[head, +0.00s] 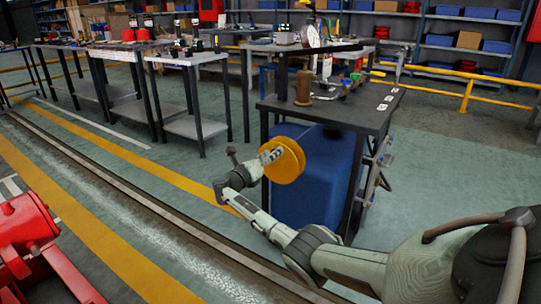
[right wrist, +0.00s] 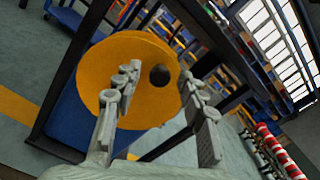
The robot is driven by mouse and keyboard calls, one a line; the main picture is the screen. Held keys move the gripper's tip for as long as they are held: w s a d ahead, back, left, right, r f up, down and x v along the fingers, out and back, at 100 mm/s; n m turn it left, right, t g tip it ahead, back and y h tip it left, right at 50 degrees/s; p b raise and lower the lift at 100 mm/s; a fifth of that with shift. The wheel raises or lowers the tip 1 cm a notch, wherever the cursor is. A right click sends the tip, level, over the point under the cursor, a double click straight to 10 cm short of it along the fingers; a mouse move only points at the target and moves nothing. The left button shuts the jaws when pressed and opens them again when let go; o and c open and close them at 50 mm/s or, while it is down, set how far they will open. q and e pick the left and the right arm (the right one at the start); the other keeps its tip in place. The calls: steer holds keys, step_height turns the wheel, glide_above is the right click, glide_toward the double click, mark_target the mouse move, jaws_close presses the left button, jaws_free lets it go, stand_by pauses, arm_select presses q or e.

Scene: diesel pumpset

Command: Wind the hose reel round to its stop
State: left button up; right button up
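The hose reel (head: 288,163) is a yellow-orange disc at the near side of a dark workbench, beside a blue block-like body. My right gripper (head: 270,156) is at the reel's face in the head view. In the right wrist view its two fingers (right wrist: 160,77) stand apart, one over the disc and one near its right edge. My left gripper is not in view.
The workbench (head: 345,112) carries a brown cylindrical object (head: 303,88) and other items. The blue body (head: 312,175) sits under it. A red machine (head: 28,240) stands at the lower left. Other benches and yellow rails lie behind. Floor right of the bench is clear.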

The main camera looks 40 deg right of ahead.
steer(key=v, duration=1.2)
stand_by(0.4)
